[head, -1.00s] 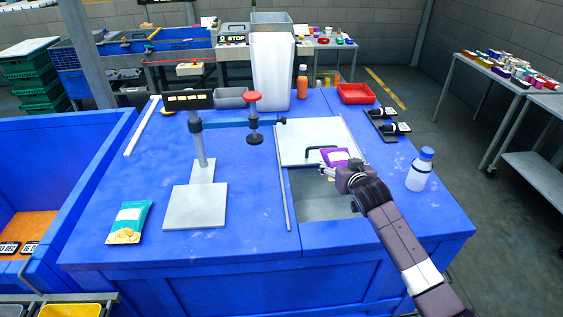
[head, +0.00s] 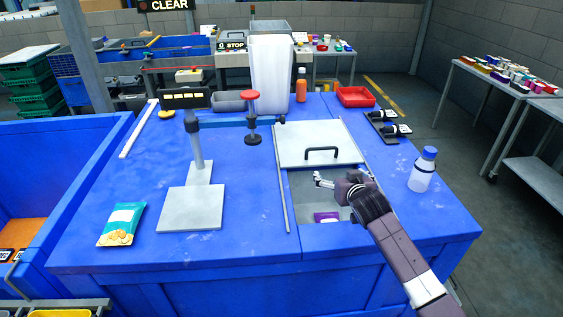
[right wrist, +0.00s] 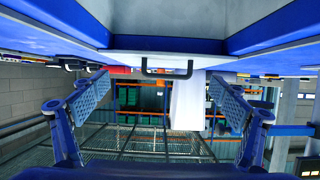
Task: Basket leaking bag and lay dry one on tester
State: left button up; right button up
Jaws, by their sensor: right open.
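A purple bag (head: 326,217) lies low in the grey recess (head: 305,190) at the front right of the blue table; only part of it shows. A turquoise and white bag (head: 121,224) lies on the table at the front left. Left of the middle stands the tester, a metal stand with a flat plate (head: 191,208), a blue arm and a red knob (head: 250,95); its plate is bare. My right gripper (head: 326,180) is open and empty above the recess; its spread fingers also show in the right wrist view (right wrist: 160,90). My left gripper is not in view.
A square lid (head: 305,138) with a black handle lies just behind the recess. A clear bottle (head: 423,170) stands to the right of my right gripper. A red tray (head: 355,97), an orange bottle (head: 301,85) and a tall white bin (head: 271,75) are at the back.

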jog(key=v, duration=1.2)
dwell(0.3)
